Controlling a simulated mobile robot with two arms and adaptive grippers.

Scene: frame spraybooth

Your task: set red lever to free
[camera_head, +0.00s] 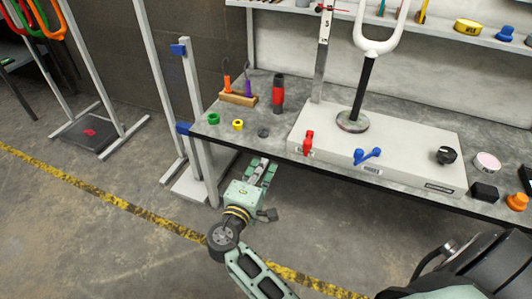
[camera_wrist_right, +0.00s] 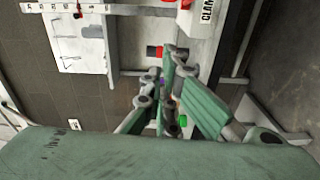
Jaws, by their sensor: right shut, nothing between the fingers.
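The red lever (camera_head: 308,142) sits on the front face of a pale grey box (camera_head: 400,162) on the workbench, near the box's left end, and hangs roughly upright. In the right wrist view a red part (camera_wrist_right: 184,4) shows at the top edge beside a "CLAMP" label, cut off by the frame. My right gripper (camera_head: 264,167) is in front of the bench edge, to the left of and below the lever, apart from it. It is shut and empty; its fingers also show in the right wrist view (camera_wrist_right: 174,62). My left gripper is not in view.
A blue lever (camera_head: 367,156) and a black knob (camera_head: 446,155) are on the same box. A white fork on a black post (camera_head: 363,90) rises from it. Small rings and a red-black cylinder (camera_head: 278,94) stand left of it. A grey post (camera_head: 200,130) stands left of the gripper.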

